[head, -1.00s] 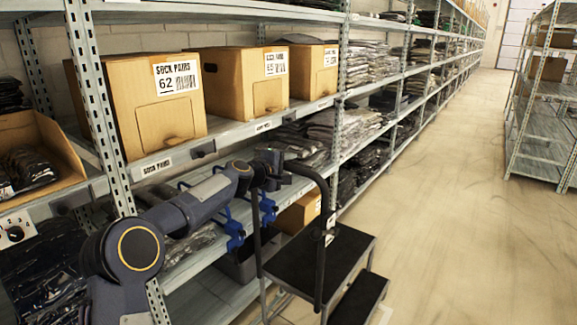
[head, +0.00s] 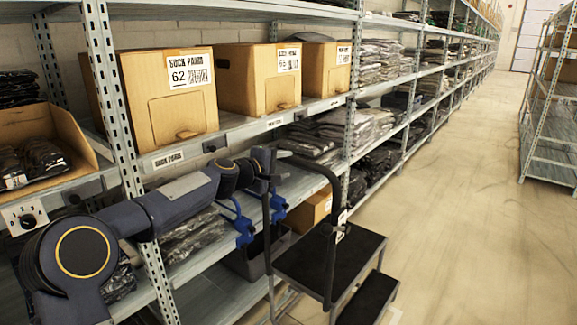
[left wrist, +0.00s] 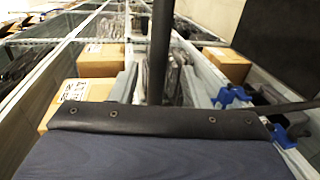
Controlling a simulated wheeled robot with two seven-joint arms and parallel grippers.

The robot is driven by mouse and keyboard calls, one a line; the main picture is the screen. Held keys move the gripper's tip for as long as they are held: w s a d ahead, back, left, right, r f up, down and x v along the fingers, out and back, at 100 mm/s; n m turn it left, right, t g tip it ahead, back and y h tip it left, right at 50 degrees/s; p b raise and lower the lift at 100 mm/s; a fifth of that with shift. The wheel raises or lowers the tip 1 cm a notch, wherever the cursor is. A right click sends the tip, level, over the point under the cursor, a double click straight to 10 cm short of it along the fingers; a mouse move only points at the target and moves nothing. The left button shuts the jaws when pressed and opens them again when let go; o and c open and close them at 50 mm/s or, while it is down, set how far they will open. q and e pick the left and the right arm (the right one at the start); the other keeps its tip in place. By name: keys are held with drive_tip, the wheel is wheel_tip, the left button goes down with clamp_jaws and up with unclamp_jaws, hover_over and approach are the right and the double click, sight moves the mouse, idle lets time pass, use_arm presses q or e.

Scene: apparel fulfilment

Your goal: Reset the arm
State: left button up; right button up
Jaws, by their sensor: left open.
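My left arm comes in from the left in the head view, with its large round joint low at the left. The forearm reaches right along the shelf front, toward the step stool's rail. My left gripper (head: 266,160) is at its far end, small and dark, open, with nothing visible in it. Its fingertips are hard to make out against the dark rail. My right gripper is not in view.
A step stool (head: 332,262) with black steps and a bent rail stands close by the gripper. Sock boxes (head: 178,118) line the shelf (head: 230,133) behind the arm. Blue brackets (head: 243,228) are below the forearm. The aisle floor (head: 455,200) at right is clear.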

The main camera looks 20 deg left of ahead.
use_arm(q)
drive_tip(key=s+d+f+m+g, duration=0.15)
drive_tip(key=s+m, duration=0.25)
drive_tip(key=s, duration=0.6)
drive_tip(key=s+d+m+g, duration=0.2)
drive_tip(key=s+m+g, duration=0.1)
drive_tip(key=s, duration=0.6)
drive_tip(key=s+f+m+g+y, duration=0.15)
drive_tip(key=s+f, duration=0.35)
drive_tip(key=s, duration=0.5)
drive_tip(key=s+f+m+g+p, duration=0.1)
drive_tip(key=s+f+m+g, duration=0.1)
drive_tip(key=s+f, duration=0.5)
drive_tip(key=s+f+m+g+y, duration=0.1)
drive_tip(key=s+f+m, duration=0.15)
drive_tip(key=s, duration=0.95)
wheel_tip(320, 180, up, 21)
drive_tip(key=n+p, duration=0.1)
drive_tip(key=p, duration=2)
drive_tip(key=shift+w+a+r, duration=0.15)
drive_tip(key=shift+w+a, duration=0.05)
drive_tip(key=shift+a, duration=0.2)
